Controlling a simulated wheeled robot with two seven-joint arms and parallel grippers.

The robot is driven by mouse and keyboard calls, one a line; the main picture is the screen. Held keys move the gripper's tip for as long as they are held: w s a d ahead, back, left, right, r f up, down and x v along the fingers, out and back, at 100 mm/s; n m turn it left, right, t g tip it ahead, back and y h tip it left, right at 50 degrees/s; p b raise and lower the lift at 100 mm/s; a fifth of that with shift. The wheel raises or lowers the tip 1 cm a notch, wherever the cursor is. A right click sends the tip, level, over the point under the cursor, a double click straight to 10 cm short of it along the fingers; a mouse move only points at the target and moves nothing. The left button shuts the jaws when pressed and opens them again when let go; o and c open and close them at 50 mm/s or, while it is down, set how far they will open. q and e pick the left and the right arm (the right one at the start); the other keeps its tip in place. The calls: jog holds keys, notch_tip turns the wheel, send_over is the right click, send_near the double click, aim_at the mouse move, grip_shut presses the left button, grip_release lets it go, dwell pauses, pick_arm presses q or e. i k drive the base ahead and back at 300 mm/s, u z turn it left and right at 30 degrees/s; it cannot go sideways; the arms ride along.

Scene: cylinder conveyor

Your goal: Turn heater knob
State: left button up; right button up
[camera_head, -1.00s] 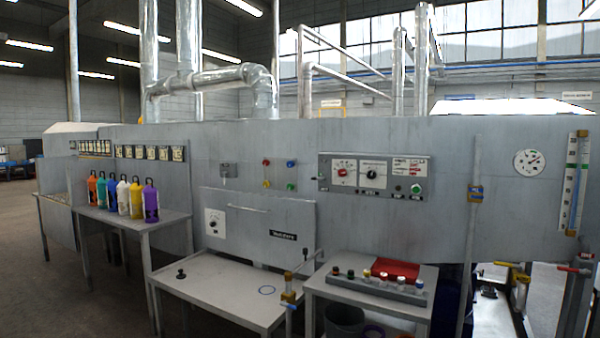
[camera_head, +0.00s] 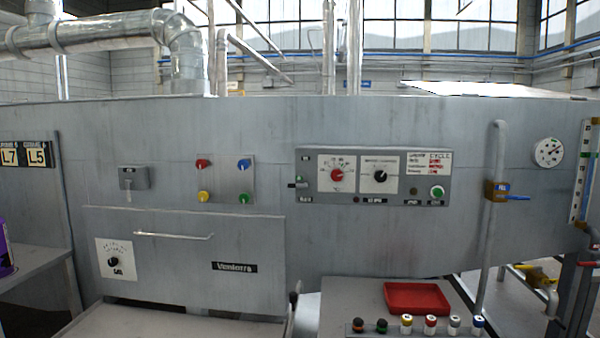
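Several knobs show on the grey machine front, and I cannot read which one is labelled heater. A red knob (camera_head: 337,175) on a white dial plate sits on the control panel (camera_head: 449,165) at centre right. A black knob (camera_head: 380,175) on a second white dial plate is just right of it. Another black knob (camera_head: 113,262) sits on a white scale plate (camera_head: 103,246) at the lower left, on the panel with the long handle. Neither of my grippers is in view, and nothing touches these knobs.
Red, blue, yellow and green buttons sit on a plate (camera_head: 225,180) left of the control panel. A table (camera_head: 340,300) in front holds a red tray (camera_head: 416,298) and several small capped bottles. A vertical pipe (camera_head: 490,225) with a yellow and blue valve stands at right.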

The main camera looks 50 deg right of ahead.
aim_at(336, 174)
jog(key=z, duration=0.65)
jog(key=i, duration=1.2)
jog(key=z, duration=1.2)
